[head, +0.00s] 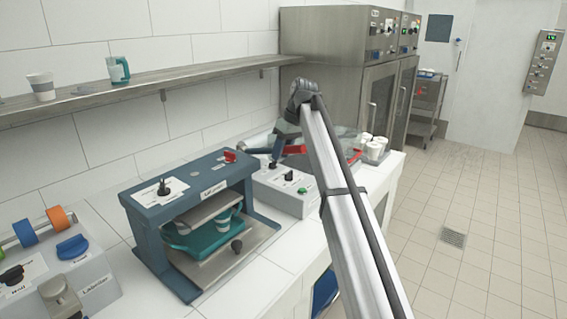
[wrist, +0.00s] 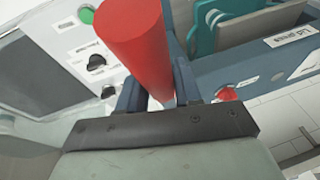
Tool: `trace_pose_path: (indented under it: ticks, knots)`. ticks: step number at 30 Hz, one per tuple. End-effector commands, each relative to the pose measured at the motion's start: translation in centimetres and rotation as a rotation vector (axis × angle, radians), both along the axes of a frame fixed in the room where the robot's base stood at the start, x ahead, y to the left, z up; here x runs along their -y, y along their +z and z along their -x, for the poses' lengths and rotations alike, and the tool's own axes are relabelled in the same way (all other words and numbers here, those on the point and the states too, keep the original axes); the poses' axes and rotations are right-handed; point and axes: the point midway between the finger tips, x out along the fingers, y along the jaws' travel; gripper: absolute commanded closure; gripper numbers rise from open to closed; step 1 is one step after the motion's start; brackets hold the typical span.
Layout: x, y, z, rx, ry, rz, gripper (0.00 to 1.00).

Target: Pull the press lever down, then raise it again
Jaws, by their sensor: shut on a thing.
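The press lever's red cylindrical grip (wrist: 128,35) rises between the dark blue fingers of my gripper (wrist: 155,92) in the wrist view. The fingers are shut on it from both sides. In the head view my gripper (head: 279,146) is at the far end of my arm, above the grey control box (head: 283,194), with the red grip (head: 294,149) at its fingers. The grip looks close to level there. The lever's pivot and lower part are hidden, so its exact angle cannot be told.
A blue press frame (head: 187,190) with teal parts stands left of the control box. White cups (head: 373,147) stand to the right, near another red part (head: 354,156). A labeller (head: 60,285) is at lower left. A shelf (head: 130,90) runs above; the floor at right is clear.

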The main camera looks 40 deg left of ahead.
Motion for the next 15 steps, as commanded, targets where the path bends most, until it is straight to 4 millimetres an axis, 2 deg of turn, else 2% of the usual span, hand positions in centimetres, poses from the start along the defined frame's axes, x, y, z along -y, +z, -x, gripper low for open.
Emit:
trace_pose_path:
  ticks: [1, 6, 15]
  knots:
    - [-0.5, 0.8, -0.3, 0.001, 0.001, 0.030, 1.00]
    - [-1.0, 2.1, -0.2, 0.001, 0.000, 0.113, 1.00]
    - [-1.3, 3.0, -0.1, 0.000, 0.000, 0.177, 1.00]
